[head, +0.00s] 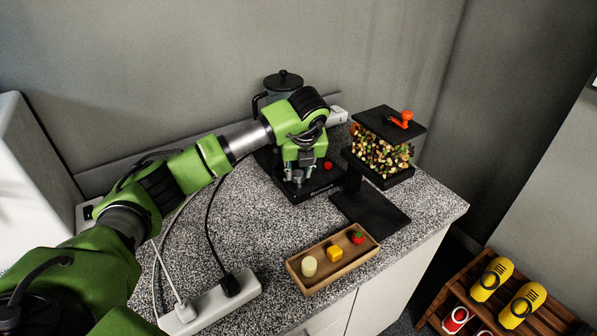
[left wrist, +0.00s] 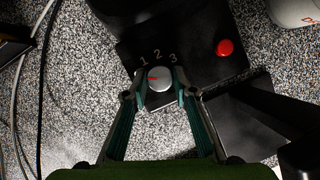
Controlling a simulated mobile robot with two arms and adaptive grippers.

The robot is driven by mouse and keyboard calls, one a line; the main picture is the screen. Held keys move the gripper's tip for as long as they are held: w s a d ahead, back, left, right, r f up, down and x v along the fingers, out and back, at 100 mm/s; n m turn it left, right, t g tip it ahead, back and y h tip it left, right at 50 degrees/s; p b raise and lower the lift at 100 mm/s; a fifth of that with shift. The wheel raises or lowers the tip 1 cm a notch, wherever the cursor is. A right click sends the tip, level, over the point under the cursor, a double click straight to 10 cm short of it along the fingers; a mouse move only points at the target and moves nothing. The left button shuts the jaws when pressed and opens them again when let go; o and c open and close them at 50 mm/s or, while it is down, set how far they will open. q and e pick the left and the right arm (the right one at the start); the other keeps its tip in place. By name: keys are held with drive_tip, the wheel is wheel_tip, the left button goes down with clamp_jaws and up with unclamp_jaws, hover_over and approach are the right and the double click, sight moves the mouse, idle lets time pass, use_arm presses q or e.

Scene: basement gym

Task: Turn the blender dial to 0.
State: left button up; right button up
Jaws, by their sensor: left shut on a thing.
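The blender (head: 284,84), with a dark jar and black lid, stands by the back wall on a black base (left wrist: 205,68). My left gripper (head: 299,181) reaches down over the front of the base. In the left wrist view its two fingers (left wrist: 160,90) are shut on the silver dial (left wrist: 161,85), one on each side. A red mark on the dial's face points left. The numbers 1, 2 and 3 show above the dial. No 0 can be seen; the left finger covers part of that side. A red button (left wrist: 224,47) sits to the right. My right gripper is not in view.
A wooden tray (head: 318,283) with small food-like pieces lies in front. A nut-filled dispenser (head: 390,125) with an orange handle stands right of the blender. A power strip (head: 207,308) and cables lie at the left.

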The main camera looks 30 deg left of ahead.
use_arm(q)
drive_tip(key=o, duration=1.1)
drive_tip(key=shift+r, duration=0.1)
drive_tip(key=v, duration=1.1)
drive_tip(key=shift+s+d+r, duration=0.1)
drive_tip(key=shift+s+r, duration=0.1)
drive_tip(key=shift+r, duration=0.15)
